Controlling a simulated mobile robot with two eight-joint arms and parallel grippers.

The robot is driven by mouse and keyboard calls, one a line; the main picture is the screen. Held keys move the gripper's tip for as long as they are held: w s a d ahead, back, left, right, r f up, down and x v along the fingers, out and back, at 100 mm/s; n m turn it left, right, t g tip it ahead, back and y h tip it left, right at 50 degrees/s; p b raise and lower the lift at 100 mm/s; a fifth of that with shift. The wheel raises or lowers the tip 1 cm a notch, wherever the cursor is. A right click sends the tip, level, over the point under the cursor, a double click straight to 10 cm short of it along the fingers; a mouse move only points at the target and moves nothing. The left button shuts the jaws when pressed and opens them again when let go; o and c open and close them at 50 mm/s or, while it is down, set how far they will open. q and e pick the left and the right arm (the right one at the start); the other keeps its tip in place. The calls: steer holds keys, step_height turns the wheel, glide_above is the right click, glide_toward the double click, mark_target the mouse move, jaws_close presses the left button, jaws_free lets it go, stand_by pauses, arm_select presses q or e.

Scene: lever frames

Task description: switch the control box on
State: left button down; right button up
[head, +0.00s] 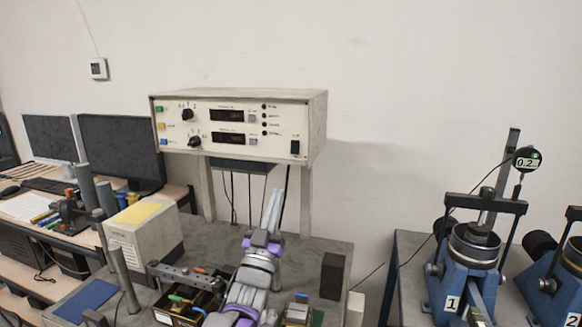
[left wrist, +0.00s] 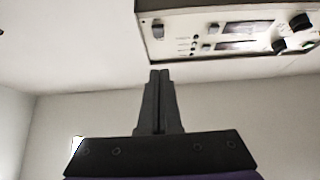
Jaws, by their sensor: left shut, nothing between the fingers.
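The control box (head: 226,112) is a cream instrument with two dark displays, knobs and coloured buttons, raised on legs above the bench. A black rocker switch (head: 295,147) sits at the lower right of its front panel. My left gripper (head: 275,193) is shut and empty, pointing up, below and left of the switch in the head view. In the left wrist view the box (left wrist: 190,45) appears upside down, with the switch (left wrist: 157,31) beyond the shut fingertips (left wrist: 159,72). The fingers look apart from the box. The switch's position is too small to tell. My right gripper is not in view.
A dark block (head: 332,276) stands on the bench right of my arm. An open tray (head: 172,306) of small parts and a grey box (head: 143,240) lie to the left. Blue test rigs (head: 468,270) stand on a table at right. Cables hang under the box.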

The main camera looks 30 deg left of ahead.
arm_select(q)
steer(key=p, duration=0.2)
glide_toward(295, 149)
step_height(295, 149, up, 5)
steer(key=shift+w+a+f, duration=0.15)
steer(key=shift+w+f, duration=0.05)
steer(key=shift+w, duration=0.55)
steer(key=shift+w+a+f, duration=0.15)
steer(key=shift+w+f, duration=0.05)
steer(key=shift+w, duration=0.55)
steer(key=shift+w+a+f, duration=0.2)
steer(key=shift+w, duration=0.5)
